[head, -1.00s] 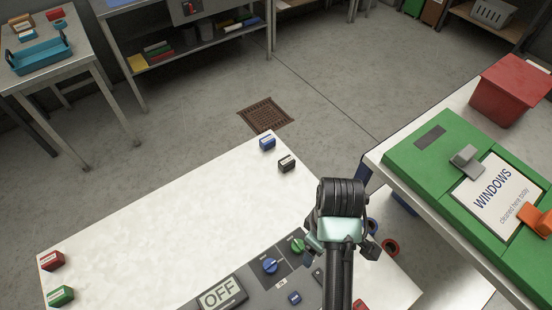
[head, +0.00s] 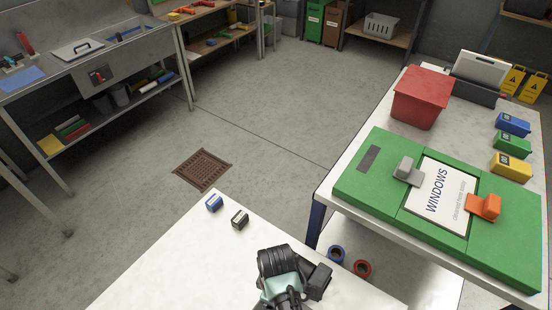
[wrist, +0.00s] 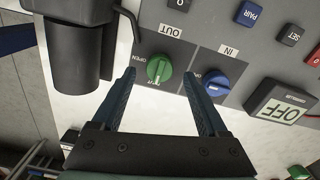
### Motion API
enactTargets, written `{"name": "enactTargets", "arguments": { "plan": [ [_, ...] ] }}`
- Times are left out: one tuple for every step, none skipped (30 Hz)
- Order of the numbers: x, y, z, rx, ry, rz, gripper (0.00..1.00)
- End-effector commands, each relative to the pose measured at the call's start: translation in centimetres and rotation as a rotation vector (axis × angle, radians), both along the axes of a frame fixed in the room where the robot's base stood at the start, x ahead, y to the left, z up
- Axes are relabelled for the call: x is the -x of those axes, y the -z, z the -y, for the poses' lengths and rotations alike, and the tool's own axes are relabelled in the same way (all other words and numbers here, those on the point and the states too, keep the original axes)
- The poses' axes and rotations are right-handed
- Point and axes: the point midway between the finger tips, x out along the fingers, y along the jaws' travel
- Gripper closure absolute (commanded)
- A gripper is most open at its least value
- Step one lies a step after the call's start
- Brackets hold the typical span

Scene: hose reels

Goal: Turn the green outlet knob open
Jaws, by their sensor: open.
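The green outlet knob (wrist: 159,69) sits under the OUT label on a grey panel (wrist: 185,50) in the wrist view. OPEN is printed to its left, and a small pale mark shows at its lower edge. My gripper (wrist: 160,76) is open, its two dark fingers pointing at the panel with the green knob between their tips in the picture. I cannot tell whether the tips touch it. A blue knob (wrist: 217,83) under IN is close to the right finger. In the head view the panel and knobs are out of sight.
A dark cylinder (wrist: 80,60) and a bent black rod (wrist: 130,22) stand left of the knob. A table with a green WINDOWS board (head: 375,205) is at the right.

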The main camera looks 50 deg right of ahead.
Motion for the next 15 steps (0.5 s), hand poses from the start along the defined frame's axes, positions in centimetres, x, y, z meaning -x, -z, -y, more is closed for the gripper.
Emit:
{"name": "enactTargets", "arguments": {
  "plan": [
    [0.0,0.6,0.0,-0.001,0.001,-0.002,0.23],
    [0.0,0.9,0.0,0.0,0.0,-0.001,0.23],
    [0.0,1.3,0.0,-0.001,0.0,-0.001,0.23],
    [0.0,1.5,0.0,-0.001,0.0,-0.001,0.23],
    [0.0,1.7,0.0,0.0,0.0,0.0,0.23],
    [0.0,1.9,0.0,0.0,0.0,0.0,0.23],
    [0.0,2.0,0.0,0.0,0.0,0.0,0.23],
    [0.0,2.1,0.0,0.0,0.0,0.0,0.23],
    [0.0,2.1,0.0,0.0,0.0,0.0,0.23],
    [0.0,2.1,0.0,0.001,0.0,0.0,0.23],
    [0.0,2.2,0.0,0.001,0.0,0.001,0.23],
    [0.0,2.2,0.0,0.001,0.0,0.001,0.23],
    [0.0,2.1,0.0,0.001,0.0,0.001,0.23],
    [0.0,2.1,0.0,0.001,0.0,0.001,0.23],
    [0.0,2.1,0.0,0.001,0.0,0.001,0.23]
  ]
}}
